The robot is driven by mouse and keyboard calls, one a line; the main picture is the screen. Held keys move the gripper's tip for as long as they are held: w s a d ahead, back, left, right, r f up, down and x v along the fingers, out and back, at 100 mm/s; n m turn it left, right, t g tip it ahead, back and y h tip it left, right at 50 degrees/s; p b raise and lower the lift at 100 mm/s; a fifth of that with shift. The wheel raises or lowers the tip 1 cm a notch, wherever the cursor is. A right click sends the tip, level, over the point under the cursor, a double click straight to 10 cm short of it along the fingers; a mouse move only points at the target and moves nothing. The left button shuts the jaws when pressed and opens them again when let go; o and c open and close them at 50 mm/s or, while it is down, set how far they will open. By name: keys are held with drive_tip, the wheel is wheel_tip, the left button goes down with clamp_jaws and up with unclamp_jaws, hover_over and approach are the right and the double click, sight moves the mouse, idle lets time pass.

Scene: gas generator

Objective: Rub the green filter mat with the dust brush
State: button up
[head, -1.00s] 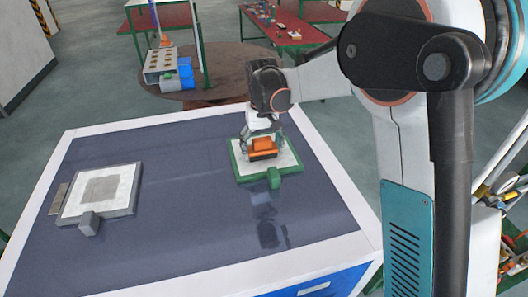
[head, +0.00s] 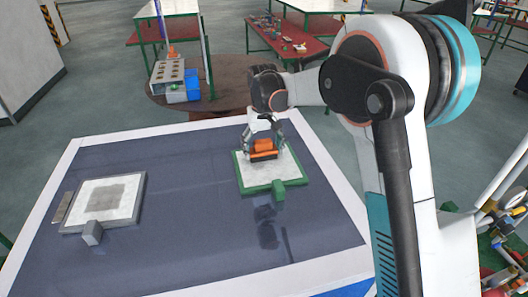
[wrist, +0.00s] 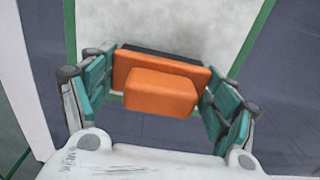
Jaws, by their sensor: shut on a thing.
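The green filter mat (head: 268,178) is a pale pad in a green frame with a green block at its front edge, on the right of the table. My gripper (head: 264,146) is shut on the dust brush (head: 263,150), an orange block with dark bristles below. The brush is at the mat's far edge in the head view. In the wrist view, my gripper (wrist: 160,95) has its teal fingers on both sides of the orange brush (wrist: 160,88), with the pale mat (wrist: 185,22) beyond it. I cannot tell whether the bristles touch the mat.
A grey-framed mat (head: 104,200) with a darker square patch lies on the table's left. The dark tabletop (head: 185,190) between the mats is clear. A holed rack (head: 170,74) and a blue box (head: 187,88) stand on a round brown table (head: 228,85) behind.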

sight(265, 176)
drive_tip(key=shift+w+a+f, duration=0.1)
drive_tip(key=shift+w+a, duration=0.15)
drive_tip(key=shift+w, duration=0.75)
drive_tip(key=shift+s+a, duration=0.2)
drive_tip(key=shift+a, duration=0.5)
drive_tip(key=shift+s+d+b, duration=0.2)
drive_tip(key=shift+s+b, duration=0.05)
drive_tip(key=shift+s, duration=0.65)
drive_tip(key=shift+s+d+b, duration=0.2)
drive_tip(key=shift+s+b, duration=0.05)
drive_tip(key=shift+s, duration=0.65)
drive_tip(key=shift+s+d+f+b, duration=0.1)
drive_tip(key=shift+s+d+b, duration=0.15)
drive_tip(key=shift+s, duration=0.8)
drive_tip(key=shift+s+d+b, duration=0.15)
drive_tip(key=shift+s+d, duration=0.05)
drive_tip(key=shift+s, duration=0.8)
drive_tip(key=shift+c, duration=0.3)
drive_tip(key=shift+s+d, duration=0.15)
drive_tip(key=shift+s, duration=0.55)
drive_tip(key=shift+s+d, duration=0.1)
drive_tip(key=shift+s, duration=0.6)
drive_tip(key=shift+r+p, duration=1.75)
drive_tip(key=shift+r, duration=1.4)
drive_tip(key=shift+r, duration=0.1)
